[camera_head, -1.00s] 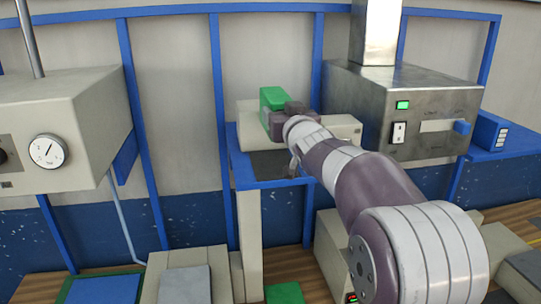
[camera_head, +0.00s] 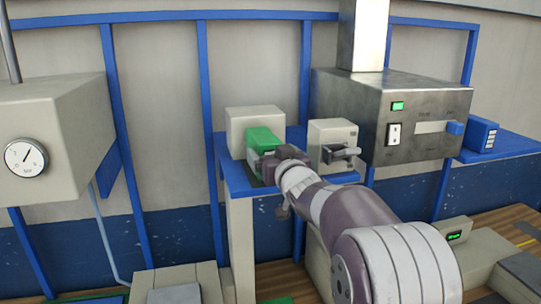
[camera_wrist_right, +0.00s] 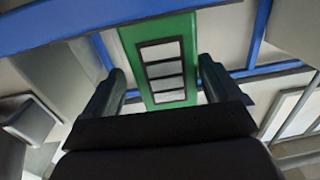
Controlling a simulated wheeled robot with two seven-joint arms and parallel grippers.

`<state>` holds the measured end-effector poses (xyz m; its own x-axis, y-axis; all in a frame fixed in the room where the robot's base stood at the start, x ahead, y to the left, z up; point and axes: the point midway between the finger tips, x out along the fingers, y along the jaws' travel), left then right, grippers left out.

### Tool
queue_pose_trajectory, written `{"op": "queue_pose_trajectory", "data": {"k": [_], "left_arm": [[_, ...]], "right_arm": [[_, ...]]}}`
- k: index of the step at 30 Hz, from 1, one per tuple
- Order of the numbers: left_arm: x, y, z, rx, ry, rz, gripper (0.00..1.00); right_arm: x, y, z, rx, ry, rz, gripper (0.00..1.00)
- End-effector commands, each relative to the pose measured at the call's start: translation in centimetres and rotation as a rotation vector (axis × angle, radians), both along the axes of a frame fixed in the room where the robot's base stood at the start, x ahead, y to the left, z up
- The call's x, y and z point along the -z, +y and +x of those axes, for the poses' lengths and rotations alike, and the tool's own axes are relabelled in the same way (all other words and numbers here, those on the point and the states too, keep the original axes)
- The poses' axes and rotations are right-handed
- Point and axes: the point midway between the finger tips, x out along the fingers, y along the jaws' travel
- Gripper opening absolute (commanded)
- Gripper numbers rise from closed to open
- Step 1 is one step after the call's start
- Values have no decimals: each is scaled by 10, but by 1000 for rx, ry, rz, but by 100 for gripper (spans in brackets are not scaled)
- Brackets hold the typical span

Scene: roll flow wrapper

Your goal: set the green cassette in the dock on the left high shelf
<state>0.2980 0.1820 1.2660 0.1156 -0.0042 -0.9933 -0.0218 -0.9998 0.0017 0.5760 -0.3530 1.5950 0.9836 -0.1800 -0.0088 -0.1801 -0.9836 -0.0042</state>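The green cassette (camera_head: 264,139) is in my right gripper (camera_head: 268,164), over the blue high shelf (camera_head: 234,187). A cream block (camera_head: 243,122), apparently part of the dock, stands just behind the cassette. The cassette and gripper hide the dock's lower front, so I cannot tell whether the cassette is seated. My left gripper is not in view.
A second cream block (camera_head: 332,132) with a dark lever stands right of the gripper on the shelf. A steel machine (camera_head: 420,105) is further right, with a small blue box (camera_head: 480,133) beyond. A cream housing with a dial (camera_head: 25,157) stands left. Blue posts rise behind.

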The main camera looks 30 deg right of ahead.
Motion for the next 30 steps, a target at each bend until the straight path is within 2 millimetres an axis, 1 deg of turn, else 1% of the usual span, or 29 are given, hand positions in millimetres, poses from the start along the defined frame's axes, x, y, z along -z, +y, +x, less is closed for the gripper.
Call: {"op": "queue_pose_trajectory", "data": {"k": [8,11,12,14,16,20,24,27,30], "left_arm": [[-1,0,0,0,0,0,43],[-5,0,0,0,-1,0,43],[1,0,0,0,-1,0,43],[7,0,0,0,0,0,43],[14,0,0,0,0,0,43],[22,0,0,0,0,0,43],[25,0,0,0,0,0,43],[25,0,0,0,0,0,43],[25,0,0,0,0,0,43]], "right_arm": [[-2,0,0,0,-1,0,90],[-7,0,-1,0,-2,0,90],[-3,1,-6,0,-2,-2,90],[-2,3,-16,0,-3,-2,90],[0,6,-31,1,-3,-3,90],[-2,11,-63,1,-3,-4,90],[-4,17,-94,1,-3,-2,90],[-5,20,-109,0,-3,-2,90],[-5,22,-117,-1,-1,-1,90]]}}
